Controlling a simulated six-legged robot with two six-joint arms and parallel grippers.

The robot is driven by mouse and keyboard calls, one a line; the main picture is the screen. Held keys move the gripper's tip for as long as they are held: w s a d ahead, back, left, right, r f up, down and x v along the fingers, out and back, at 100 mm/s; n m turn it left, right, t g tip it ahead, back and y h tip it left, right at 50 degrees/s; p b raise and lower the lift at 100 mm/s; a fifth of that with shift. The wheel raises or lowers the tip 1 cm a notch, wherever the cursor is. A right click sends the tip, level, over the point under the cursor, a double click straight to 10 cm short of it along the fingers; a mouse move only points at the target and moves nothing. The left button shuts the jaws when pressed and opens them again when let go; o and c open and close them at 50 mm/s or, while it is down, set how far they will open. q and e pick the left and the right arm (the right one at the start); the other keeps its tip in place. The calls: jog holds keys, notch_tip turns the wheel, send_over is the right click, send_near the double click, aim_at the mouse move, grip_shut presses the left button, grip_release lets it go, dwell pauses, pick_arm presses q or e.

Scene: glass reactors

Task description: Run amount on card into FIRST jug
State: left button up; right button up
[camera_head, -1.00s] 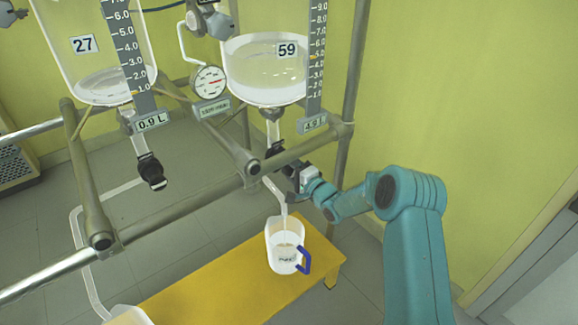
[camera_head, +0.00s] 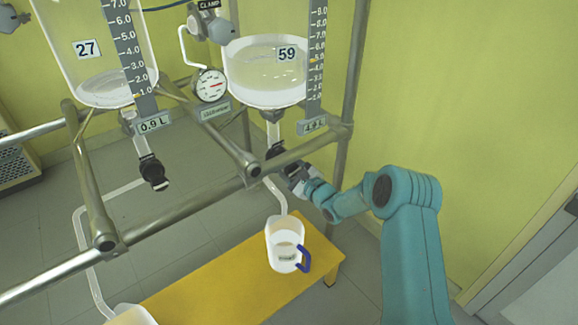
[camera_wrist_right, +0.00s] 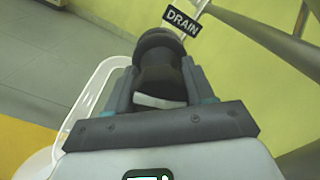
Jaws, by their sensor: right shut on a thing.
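My right gripper (camera_head: 288,170) is shut on the dark drain valve handle below glass reactor 59 (camera_head: 264,85). In the right wrist view the dark handle (camera_wrist_right: 158,58) sits between the fingers, beside a DRAIN tag (camera_wrist_right: 182,22). The reactor holds clear liquid; its small plate (camera_head: 314,125) seems to read 4.9 L. A white tube (camera_head: 277,195) runs from the valve down to a clear jug (camera_head: 283,246) with a blue handle. The jug stands upright on a yellow bench and holds some liquid. No amount card is in view. My left gripper is out of view.
Reactor 27 (camera_head: 88,75), marked 0.9 L, hangs to the left with its own dark valve (camera_head: 152,172). A second white container (camera_head: 130,316) is cut off at the bottom. Metal rails (camera_head: 190,212) cross in front. The yellow bench (camera_head: 225,285) is clear between the containers.

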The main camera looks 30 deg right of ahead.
jog(key=shift+f+m, duration=0.1)
jog(key=shift+m, duration=0.7)
jog(key=o, duration=1)
jog(key=shift+o, duration=0.2)
jog(key=s+d+p, duration=0.1)
jog(key=s+p, duration=0.2)
jog(key=s, duration=1.3)
jog(key=shift+s+d, duration=0.15)
jog(key=shift+s, duration=0.05)
